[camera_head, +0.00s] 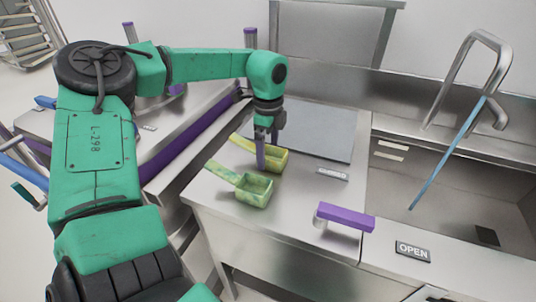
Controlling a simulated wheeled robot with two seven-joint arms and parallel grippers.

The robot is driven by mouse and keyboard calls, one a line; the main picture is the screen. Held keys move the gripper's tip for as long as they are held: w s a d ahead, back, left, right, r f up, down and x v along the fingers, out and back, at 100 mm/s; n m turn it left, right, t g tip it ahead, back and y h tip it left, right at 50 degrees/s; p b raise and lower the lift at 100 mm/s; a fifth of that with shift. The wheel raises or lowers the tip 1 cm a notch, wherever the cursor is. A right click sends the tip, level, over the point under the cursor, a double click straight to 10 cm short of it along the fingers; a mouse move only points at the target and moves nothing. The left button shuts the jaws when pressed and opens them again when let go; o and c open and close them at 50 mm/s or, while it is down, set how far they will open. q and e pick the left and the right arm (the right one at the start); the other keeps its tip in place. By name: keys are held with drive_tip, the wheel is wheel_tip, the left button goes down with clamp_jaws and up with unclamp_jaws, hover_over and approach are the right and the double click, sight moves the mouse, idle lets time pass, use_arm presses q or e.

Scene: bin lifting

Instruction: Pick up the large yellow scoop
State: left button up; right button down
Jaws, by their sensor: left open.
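A yellow scoop (278,158) lies on the steel counter, its handle (240,143) pointing to the upper left. A greener yellow-green scoop (255,190) lies just in front of it, its handle also toward the upper left. I cannot tell surely which one is the large yellow scoop. My left gripper (267,150) is open and points down over the yellow scoop, hiding part of its handle end and bowl. Whether its fingers touch the scoop I cannot tell. My right gripper is not in view.
A grey board (318,130) lies behind the scoops. A purple handle (345,217) is at the counter's front edge, by an OPEN label (412,251). A sink with a faucet (490,42) and a blue stick (447,153) is at right. A purple rail (190,140) runs at left.

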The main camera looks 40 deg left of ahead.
use_arm(q)
drive_tip(key=shift+a+f, duration=0.1)
drive_tip(key=shift+f, duration=0.6)
drive_tip(key=c, duration=1.4)
drive_tip(key=shift+o, duration=0.2)
drive_tip(key=shift+r, duration=0.1)
